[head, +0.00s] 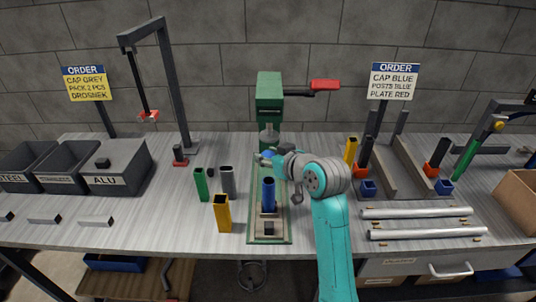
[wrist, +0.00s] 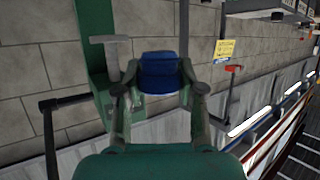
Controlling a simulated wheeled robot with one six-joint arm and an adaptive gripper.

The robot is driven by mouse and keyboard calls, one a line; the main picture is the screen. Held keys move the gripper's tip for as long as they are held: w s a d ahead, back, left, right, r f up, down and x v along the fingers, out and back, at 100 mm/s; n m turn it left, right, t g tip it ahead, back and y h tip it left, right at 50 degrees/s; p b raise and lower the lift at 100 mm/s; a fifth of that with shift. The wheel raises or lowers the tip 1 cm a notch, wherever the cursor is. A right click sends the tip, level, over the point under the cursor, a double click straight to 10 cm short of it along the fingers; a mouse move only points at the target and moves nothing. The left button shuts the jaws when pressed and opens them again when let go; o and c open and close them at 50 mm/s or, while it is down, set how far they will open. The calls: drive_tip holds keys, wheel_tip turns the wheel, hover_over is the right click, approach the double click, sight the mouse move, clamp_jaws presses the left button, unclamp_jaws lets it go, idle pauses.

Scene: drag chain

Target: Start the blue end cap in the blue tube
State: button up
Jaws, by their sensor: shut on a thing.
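The blue tube (head: 268,195) stands upright on the base plate (head: 283,226) of the green press. My gripper (head: 272,158) is above and slightly behind the tube, in front of the press column. In the wrist view my gripper (wrist: 158,85) is shut on the blue end cap (wrist: 158,72), with a finger on each side. A little blue of the cap (head: 267,154) shows in the head view. The cap appears apart from the tube's top. The tube does not show in the wrist view.
The green press (head: 269,95) stands close behind my gripper. A green tube (head: 201,184), a grey tube (head: 227,182) and a yellow tube (head: 222,213) stand left of the base. Blue pieces (head: 369,188) and long metal bars (head: 416,212) lie to the right.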

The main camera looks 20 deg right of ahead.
drive_tip(key=shift+f, duration=2.6)
drive_tip(key=shift+f, duration=0.8)
drive_tip(key=o, duration=0.9)
drive_tip(key=v, duration=1.2)
